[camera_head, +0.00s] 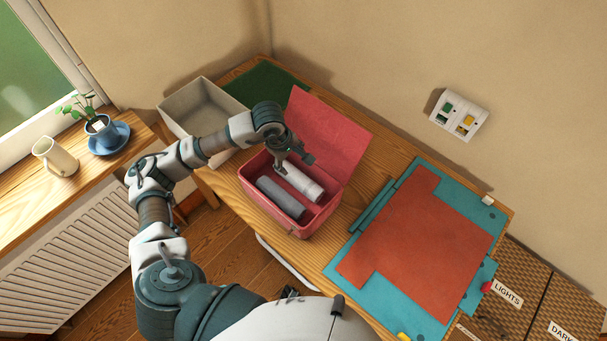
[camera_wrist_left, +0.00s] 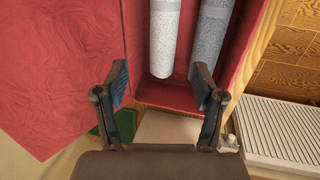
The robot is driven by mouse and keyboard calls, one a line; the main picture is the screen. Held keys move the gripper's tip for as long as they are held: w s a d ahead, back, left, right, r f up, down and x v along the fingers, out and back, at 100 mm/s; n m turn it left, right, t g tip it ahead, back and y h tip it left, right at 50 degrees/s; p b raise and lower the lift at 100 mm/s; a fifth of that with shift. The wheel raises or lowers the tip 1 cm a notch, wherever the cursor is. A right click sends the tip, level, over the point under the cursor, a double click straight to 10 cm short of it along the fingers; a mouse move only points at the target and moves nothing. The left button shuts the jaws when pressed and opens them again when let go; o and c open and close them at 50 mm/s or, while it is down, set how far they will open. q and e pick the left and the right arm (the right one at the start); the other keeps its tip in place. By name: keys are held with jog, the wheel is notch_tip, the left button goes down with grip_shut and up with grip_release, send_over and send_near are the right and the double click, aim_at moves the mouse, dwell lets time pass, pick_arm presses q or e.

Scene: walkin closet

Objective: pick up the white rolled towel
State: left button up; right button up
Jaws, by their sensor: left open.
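The white rolled towel (camera_head: 303,183) lies in a red open box (camera_head: 297,231) on the wooden table. A grey rolled towel (camera_head: 280,198) lies beside it. In the left wrist view the white towel (camera_wrist_left: 164,38) is nearest the lid side, with the grey one (camera_wrist_left: 212,40) to its right. My left gripper (camera_head: 291,167) is over the far end of the box, close to the white towel's far end. In the left wrist view my left gripper (camera_wrist_left: 160,88) is open, its fingers apart with nothing held between them. My right gripper is not in view.
The box's raised red lid (camera_head: 328,132) stands behind the towels. A grey bin (camera_head: 203,108) is at the back left. A teal mat with an orange-red sheet (camera_head: 420,240) covers the table's right. A mug (camera_head: 55,157) and potted plant (camera_head: 102,126) stand on the windowsill.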

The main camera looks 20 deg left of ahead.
aim_at(296, 175)
pick_arm(q)
jog(key=shift+y, duration=0.4)
jog(key=x, duration=0.8)
jog(key=a+p+x, duration=0.1)
jog(key=x, duration=0.3)
jog(key=shift+a+f, duration=0.1)
jog(key=shift+f, duration=0.05)
jog(key=x, duration=0.3)
jog(key=shift+f, duration=0.4)
jog(key=shift+w+f, duration=0.2)
jog(key=shift+f, duration=0.2)
jog(key=c, duration=0.8)
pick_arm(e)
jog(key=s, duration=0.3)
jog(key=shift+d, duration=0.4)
